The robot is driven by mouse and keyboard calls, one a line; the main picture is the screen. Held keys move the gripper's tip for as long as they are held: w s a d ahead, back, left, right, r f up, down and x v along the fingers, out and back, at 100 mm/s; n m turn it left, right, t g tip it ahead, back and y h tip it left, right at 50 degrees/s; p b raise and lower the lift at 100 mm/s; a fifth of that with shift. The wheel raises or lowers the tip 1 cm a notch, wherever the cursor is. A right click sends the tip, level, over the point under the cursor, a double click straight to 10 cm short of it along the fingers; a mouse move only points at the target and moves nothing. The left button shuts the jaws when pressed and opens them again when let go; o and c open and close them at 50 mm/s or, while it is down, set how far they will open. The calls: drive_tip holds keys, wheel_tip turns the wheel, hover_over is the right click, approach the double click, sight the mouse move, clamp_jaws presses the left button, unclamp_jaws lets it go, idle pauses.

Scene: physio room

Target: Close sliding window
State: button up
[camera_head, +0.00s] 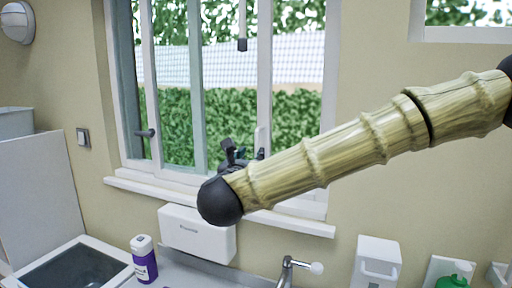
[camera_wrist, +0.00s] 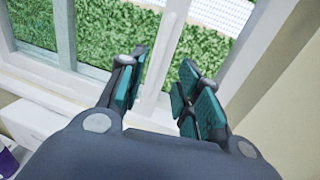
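The sliding window (camera_head: 264,85) has a white frame and upright bars, with a hedge and a pale lattice outside. It also shows in the wrist view (camera_wrist: 65,35). A dark catch (camera_head: 145,133) sits on a left upright. My gripper (camera_head: 243,155) is at the lower middle of the window, partly hidden behind my arm. In the wrist view, its teal-padded fingers (camera_wrist: 160,88) are apart. A white upright bar (camera_wrist: 166,50) shows between them; I cannot tell whether they touch it. How far the pane stands open is unclear.
A white sill (camera_head: 140,188) runs below the window. Below are a white dispenser (camera_head: 196,233), a purple-and-white bottle (camera_head: 144,260), a tap (camera_head: 287,270) and a green bottle (camera_head: 452,281). A grey panel (camera_head: 40,195) stands at the left.

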sight(256, 151)
drive_tip(key=w+p, duration=0.1)
drive_tip(key=w, duration=0.1)
drive_tip(key=w+d+p, duration=0.1)
drive_tip(key=w, duration=0.2)
drive_tip(key=w+p, duration=0.1)
drive_tip(key=w, duration=0.1)
drive_tip(key=shift+w+d+f, duration=0.1)
drive_tip(key=shift+w+d, duration=0.15)
drive_tip(key=shift+w, duration=0.1)
drive_tip(key=shift+w+d+f, duration=0.15)
drive_tip(key=shift+w+f, duration=0.1)
drive_tip(key=shift+w, duration=0.4)
drive_tip(key=shift+s, duration=0.15)
